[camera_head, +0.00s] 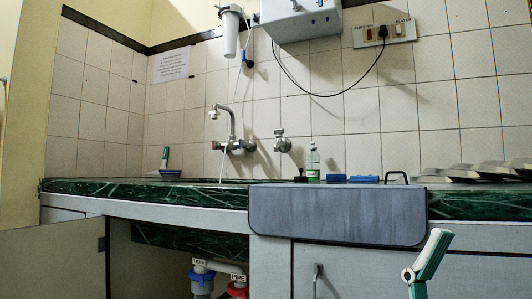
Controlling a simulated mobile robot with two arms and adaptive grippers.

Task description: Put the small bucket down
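I cannot make out a small bucket in this view. Under the counter, in the open cabinet, a blue fitting (202,276) sits beneath a label reading TRAP. A red part (237,291) sits beneath a label reading PIPE, cut off by the bottom edge. I cannot tell whether either belongs to a bucket.
The green marble counter (90,189) runs across the view. A grey-blue panel (337,216) hangs at its front edge. A cabinet door (55,260) is open at left.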

